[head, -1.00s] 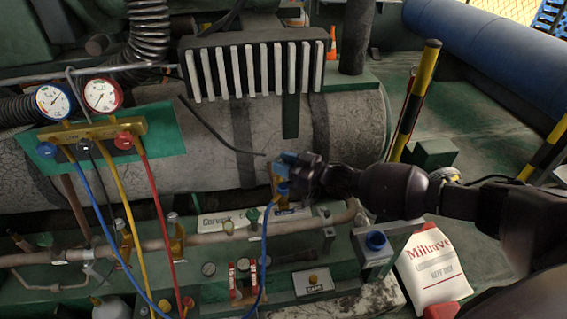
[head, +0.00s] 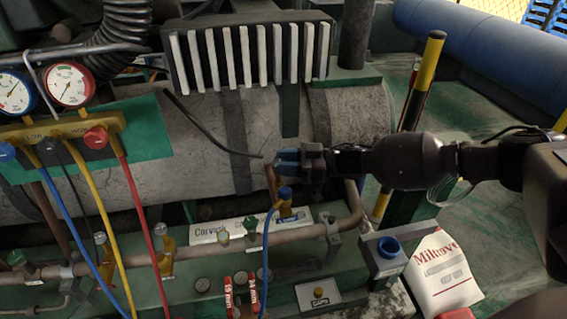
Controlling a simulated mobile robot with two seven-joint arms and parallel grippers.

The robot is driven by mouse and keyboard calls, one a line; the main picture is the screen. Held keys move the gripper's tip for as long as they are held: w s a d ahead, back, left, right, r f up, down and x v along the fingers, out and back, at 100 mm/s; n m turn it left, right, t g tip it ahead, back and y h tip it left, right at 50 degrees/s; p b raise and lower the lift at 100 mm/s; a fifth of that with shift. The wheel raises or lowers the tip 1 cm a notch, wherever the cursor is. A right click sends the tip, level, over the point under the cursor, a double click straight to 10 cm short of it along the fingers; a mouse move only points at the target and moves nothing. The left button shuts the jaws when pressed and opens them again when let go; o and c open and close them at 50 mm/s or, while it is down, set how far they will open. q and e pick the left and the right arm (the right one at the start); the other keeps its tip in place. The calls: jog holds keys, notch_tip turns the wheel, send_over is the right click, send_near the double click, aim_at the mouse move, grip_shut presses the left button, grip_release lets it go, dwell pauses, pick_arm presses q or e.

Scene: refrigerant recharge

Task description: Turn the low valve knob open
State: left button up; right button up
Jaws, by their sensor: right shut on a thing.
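The low valve knob is the blue knob (head: 6,152) on the brass gauge manifold (head: 62,128), cut by the left edge of the head view. The red knob (head: 95,137) is to its right. My right gripper (head: 284,161) is far to the right of the manifold, in front of the grey tank. It is shut, with blue at its jaws, on a small part I cannot identify. A copper-coloured piece (head: 271,179) shows just below the jaws. The blue hose end (head: 285,193) stands on a brass fitting below the gripper. My left gripper is not in view.
Blue, yellow and red hoses (head: 131,190) hang from the manifold. A finned block (head: 250,60) juts out above the tank (head: 205,130). Copper pipes (head: 205,243) cross in front. A white bag (head: 440,272) lies at the lower right; a striped post (head: 421,80) rises behind my arm.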

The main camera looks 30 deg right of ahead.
jog(key=o, duration=0.9)
jog(key=shift+p+v, duration=0.35)
jog(key=shift+v, duration=3.45)
jog(key=shift+a, duration=0.1)
